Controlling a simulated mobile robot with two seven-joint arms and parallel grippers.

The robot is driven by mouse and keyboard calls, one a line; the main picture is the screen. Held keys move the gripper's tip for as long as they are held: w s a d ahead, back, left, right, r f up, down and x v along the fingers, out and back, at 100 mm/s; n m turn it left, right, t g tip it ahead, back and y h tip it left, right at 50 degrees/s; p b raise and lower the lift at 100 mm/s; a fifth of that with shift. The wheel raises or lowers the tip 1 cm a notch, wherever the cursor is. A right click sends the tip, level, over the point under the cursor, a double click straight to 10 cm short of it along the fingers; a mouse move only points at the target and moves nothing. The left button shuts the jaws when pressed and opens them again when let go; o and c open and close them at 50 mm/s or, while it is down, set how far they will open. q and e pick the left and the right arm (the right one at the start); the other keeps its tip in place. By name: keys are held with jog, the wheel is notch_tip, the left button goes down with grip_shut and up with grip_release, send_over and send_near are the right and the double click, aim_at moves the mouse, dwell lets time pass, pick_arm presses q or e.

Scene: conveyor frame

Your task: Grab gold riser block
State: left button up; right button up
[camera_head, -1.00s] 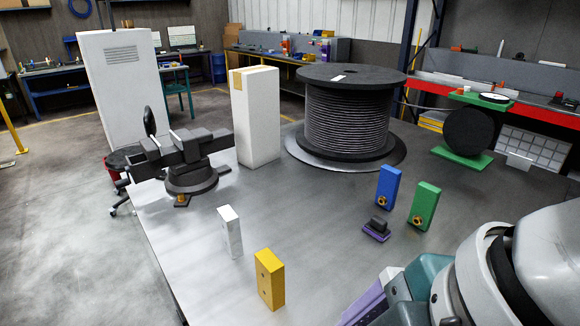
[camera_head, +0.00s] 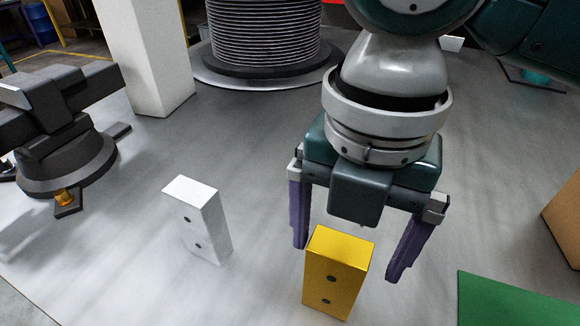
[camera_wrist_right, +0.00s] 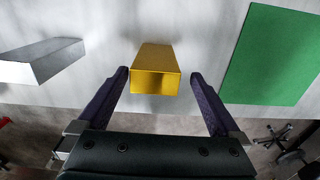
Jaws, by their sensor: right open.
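The gold riser block (camera_head: 336,277) stands upright on the grey table in the head view, with two dark holes on its front face. My right gripper (camera_head: 350,262) is open above and around it, with one purple finger to the left of the block and one to the right. In the right wrist view the gold block (camera_wrist_right: 156,72) shows between the two spread fingertips of my right gripper (camera_wrist_right: 157,80), with a gap on each side. It is not held. My left gripper is not in view.
A white block (camera_head: 198,222) stands left of the gold one. A black vise (camera_head: 60,140) is at the left, a white box (camera_head: 148,60) and cable spool (camera_head: 265,40) behind. A green mat (camera_head: 515,300) lies at the right. The table between them is clear.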

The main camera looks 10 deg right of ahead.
aim_at(333, 276)
jog(key=f, duration=0.6)
jog(key=shift+a+f, duration=0.25)
jog(key=shift+f, duration=0.1)
grip_shut()
dwell(0.5)
jog(key=shift+w+r, duration=0.1)
